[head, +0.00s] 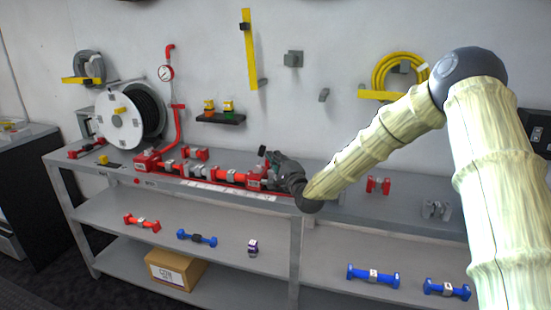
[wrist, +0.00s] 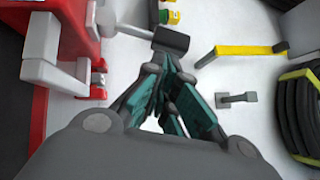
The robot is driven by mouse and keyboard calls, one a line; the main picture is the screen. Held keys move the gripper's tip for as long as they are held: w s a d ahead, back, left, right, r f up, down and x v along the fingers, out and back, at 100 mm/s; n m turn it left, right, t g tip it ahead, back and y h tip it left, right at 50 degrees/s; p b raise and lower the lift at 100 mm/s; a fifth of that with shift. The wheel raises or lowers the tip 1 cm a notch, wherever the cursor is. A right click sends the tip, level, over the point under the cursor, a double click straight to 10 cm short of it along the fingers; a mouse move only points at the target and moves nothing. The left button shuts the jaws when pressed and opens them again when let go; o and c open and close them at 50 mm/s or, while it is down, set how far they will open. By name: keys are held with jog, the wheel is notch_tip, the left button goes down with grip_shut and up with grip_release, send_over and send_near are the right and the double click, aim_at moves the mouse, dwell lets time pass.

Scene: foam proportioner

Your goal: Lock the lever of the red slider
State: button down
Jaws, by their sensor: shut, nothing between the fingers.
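The red assembly with its slider (head: 253,181) sits on the bench top, just left of my gripper (head: 272,160) in the head view. A lever with a dark block-shaped handle (head: 262,151) stands up there, close to my fingertips. In the wrist view the dark handle (wrist: 172,40) sits on a grey rod that comes from the red body (wrist: 75,20) at the left. My gripper (wrist: 165,62) is shut and empty, its teal fingertips right at the handle's underside. I cannot tell whether they touch it. My gripper hides part of the slider in the head view.
A red stand (head: 378,186) and a grey stand (head: 436,209) are on the bench to the right. A hose reel (head: 122,121) stands at the left end. A small wall shelf (head: 220,119) is above the assembly. The bench between assembly and red stand is mostly clear.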

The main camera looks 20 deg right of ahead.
jog(key=shift+a+r+p, duration=0.1)
jog(key=shift+r+p, duration=0.2)
